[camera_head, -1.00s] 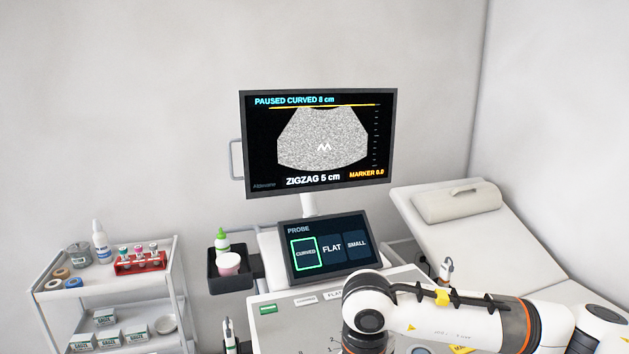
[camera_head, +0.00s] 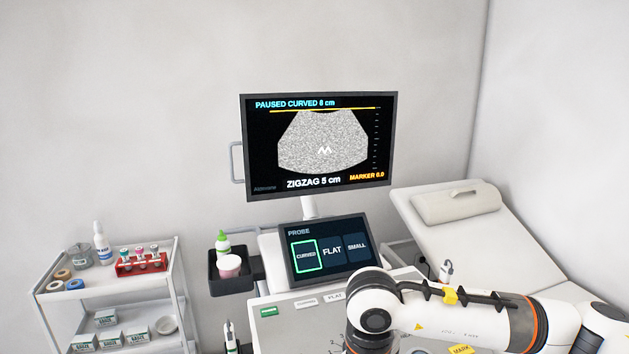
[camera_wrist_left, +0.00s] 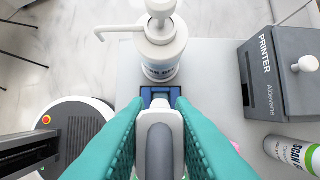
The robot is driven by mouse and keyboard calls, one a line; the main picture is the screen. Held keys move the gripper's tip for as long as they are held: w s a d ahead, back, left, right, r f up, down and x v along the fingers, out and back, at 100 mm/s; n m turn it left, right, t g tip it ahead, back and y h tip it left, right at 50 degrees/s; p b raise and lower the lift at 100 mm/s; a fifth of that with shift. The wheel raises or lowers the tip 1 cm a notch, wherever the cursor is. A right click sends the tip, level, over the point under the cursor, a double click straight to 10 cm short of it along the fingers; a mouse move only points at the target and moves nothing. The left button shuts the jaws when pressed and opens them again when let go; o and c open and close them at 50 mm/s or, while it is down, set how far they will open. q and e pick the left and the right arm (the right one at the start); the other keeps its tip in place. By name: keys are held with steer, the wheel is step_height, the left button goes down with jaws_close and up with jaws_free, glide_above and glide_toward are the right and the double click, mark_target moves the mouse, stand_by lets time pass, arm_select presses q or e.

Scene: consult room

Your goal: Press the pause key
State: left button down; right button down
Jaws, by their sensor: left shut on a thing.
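The monitor (camera_head: 318,150) reads "PAUSED CURVED 8 cm", "ZIGZAG 5 cm" and "MARKER 6.0" around a grey fan image with a white zigzag. Below it, the console panel (camera_head: 280,332) shows a green key (camera_head: 268,311), some white labels and a yellow "MARK" label (camera_head: 460,349). I cannot make out a pause key. My right arm covers much of the panel, and its gripper is out of view. In the left wrist view, my left gripper (camera_wrist_left: 160,140) has teal fingers shut on a white and grey handheld piece, probably a probe (camera_wrist_left: 160,150).
The touch screen (camera_head: 330,248) has CURVED outlined in green beside FLAT and SMALL. A cart (camera_head: 110,295) with supplies stands left, a couch (camera_head: 510,225) right. In the left wrist view, a pump bottle (camera_wrist_left: 160,50) is ahead and a printer (camera_wrist_left: 280,80) right.

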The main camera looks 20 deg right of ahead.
arm_select(q)
steer(key=shift+r+p, duration=2.95)
steer(key=shift+r, duration=1.55)
